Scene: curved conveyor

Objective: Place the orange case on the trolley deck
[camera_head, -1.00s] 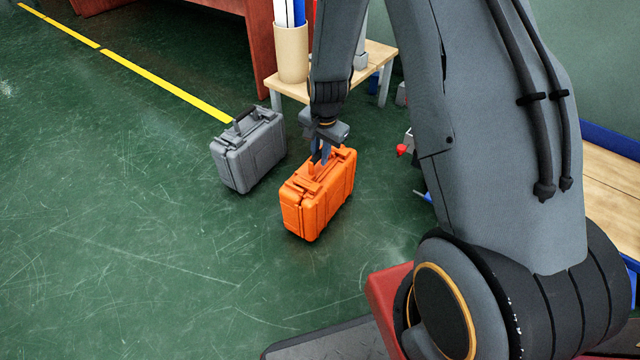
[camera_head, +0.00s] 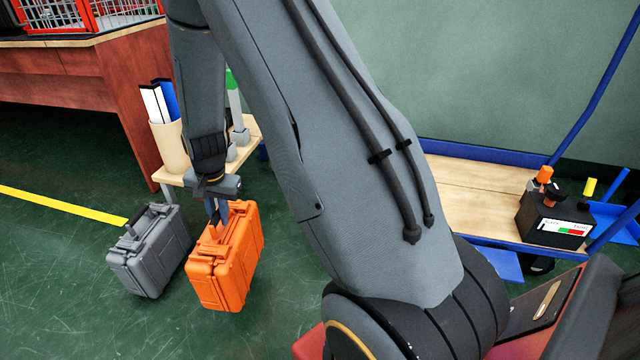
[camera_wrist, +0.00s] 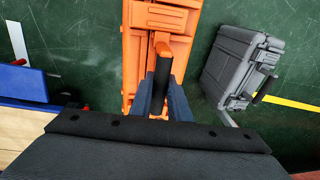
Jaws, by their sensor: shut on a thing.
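The orange case (camera_head: 228,268) stands upright, handle up, beside the grey case at the left of the head view. My gripper (camera_head: 217,214) is above it, pointing down, with its fingers shut on the case's handle. In the wrist view the gripper's fingers (camera_wrist: 162,95) lie on both sides of the dark handle grip, and the orange case (camera_wrist: 160,18) runs up past the top edge. I cannot tell whether its base touches the floor. The trolley's wooden deck (camera_head: 470,190), with a blue rim, is at the right, partly hidden by my arm.
A grey case (camera_head: 150,252) stands close to the orange case, and also shows in the wrist view (camera_wrist: 238,62). A small wooden table (camera_head: 245,135) with a holder is behind. A black box (camera_head: 553,218) sits on the deck's right end; its left part looks bare.

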